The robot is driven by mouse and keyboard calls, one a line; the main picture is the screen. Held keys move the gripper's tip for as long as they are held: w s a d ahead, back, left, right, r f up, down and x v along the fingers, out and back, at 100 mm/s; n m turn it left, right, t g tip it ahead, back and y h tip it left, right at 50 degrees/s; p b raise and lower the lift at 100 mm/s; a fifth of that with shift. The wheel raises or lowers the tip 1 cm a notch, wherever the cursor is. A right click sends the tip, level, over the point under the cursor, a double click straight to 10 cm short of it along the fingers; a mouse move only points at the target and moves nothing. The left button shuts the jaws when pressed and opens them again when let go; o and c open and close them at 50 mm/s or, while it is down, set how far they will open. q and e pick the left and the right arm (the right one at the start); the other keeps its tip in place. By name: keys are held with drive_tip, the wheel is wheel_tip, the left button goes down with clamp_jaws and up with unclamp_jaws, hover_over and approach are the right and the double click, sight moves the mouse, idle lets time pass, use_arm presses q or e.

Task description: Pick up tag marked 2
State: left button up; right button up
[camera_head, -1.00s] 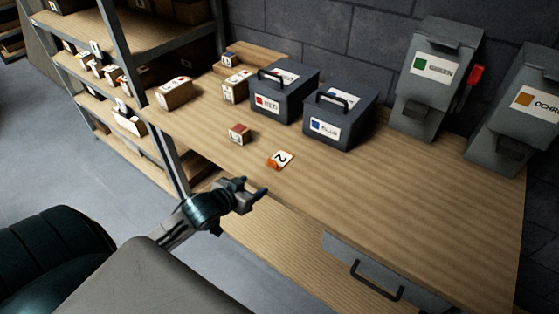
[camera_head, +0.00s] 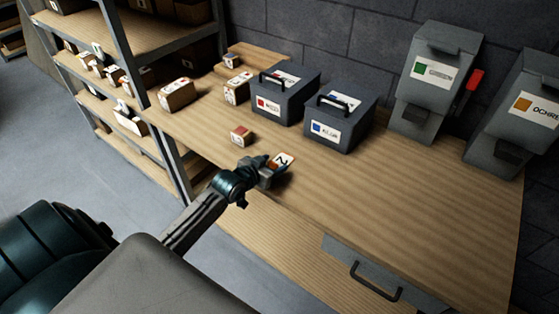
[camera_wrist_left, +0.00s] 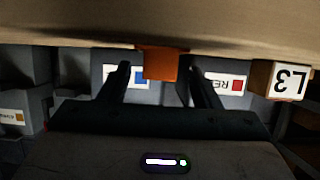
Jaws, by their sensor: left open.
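The tag marked 2 (camera_head: 284,159) is a small block with a white face showing a black 2 and an orange side. It sits on the wooden workbench near its front-left edge. My left gripper (camera_head: 269,166) is open and right up against the near side of the tag, hiding part of it. In the left wrist view, which is upside down, the tag's orange side (camera_wrist_left: 160,64) appears between the two open fingers (camera_wrist_left: 160,78). I cannot tell how deep it sits between them. My right gripper is not in view.
Behind stand the dark box labelled red (camera_head: 284,97) and the blue-labelled box (camera_head: 340,119). Grey bins labelled green (camera_head: 432,80) and ochre (camera_head: 520,110) stand at the back right. The bench's right front is clear.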

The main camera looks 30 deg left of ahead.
use_arm(q)
drive_tip(key=shift+w+d+f, duration=0.1)
drive_tip(key=shift+w+f, duration=0.1)
drive_tip(key=shift+w, duration=0.3)
drive_tip(key=c, duration=1)
drive_tip(key=shift+s+r, duration=0.1)
drive_tip(key=shift+c, duration=0.2)
